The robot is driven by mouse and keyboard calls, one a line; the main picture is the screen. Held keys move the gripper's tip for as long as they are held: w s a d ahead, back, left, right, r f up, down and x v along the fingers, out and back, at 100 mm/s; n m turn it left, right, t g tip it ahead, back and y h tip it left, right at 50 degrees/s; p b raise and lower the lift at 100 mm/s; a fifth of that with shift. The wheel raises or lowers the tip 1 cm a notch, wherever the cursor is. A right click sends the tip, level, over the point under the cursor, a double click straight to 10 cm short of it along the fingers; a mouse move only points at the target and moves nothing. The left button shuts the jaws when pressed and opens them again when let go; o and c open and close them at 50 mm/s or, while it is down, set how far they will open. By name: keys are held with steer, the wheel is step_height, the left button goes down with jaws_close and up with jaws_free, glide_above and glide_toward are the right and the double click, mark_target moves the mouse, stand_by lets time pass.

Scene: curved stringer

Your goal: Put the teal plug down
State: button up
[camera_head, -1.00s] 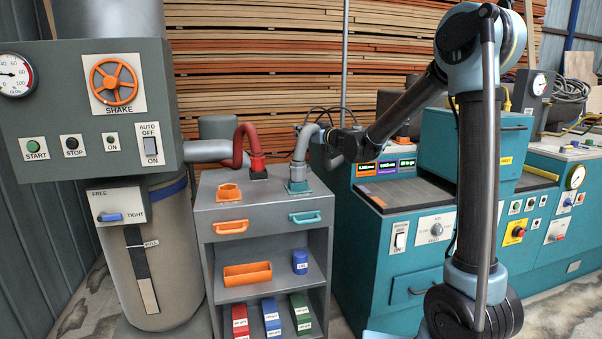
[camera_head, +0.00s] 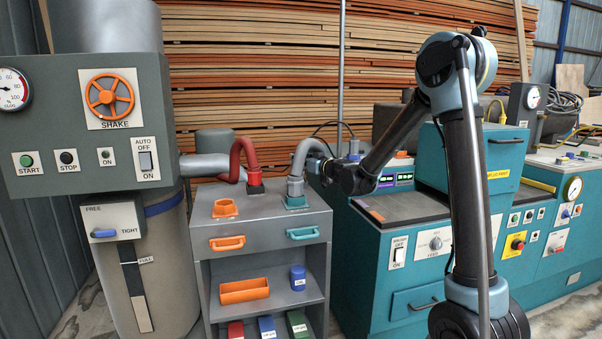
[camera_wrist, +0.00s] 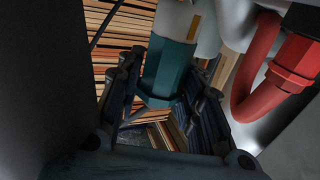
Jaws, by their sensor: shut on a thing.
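The teal plug (camera_wrist: 166,68) is a six-sided piece between the two dark fingers of my gripper (camera_wrist: 170,84) in the wrist view. A pale grey part with an orange mark adjoins it at the top. In the head view, my gripper (camera_head: 321,168) is beside the grey hose (camera_head: 302,153), above the right back of the grey cabinet. The fingers and the plug cannot be made out clearly there. Whether the plug touches any surface cannot be told.
A red hose (camera_head: 236,158) arches close to the left; it also shows in the wrist view (camera_wrist: 262,70). The grey cabinet (camera_head: 262,210) has an orange socket (camera_head: 225,208) at its front left. A teal machine (camera_head: 365,260) stands to the right.

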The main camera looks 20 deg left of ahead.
mark_target(303, 170)
steer(key=shift+f, duration=2)
steer(key=o, duration=1.1)
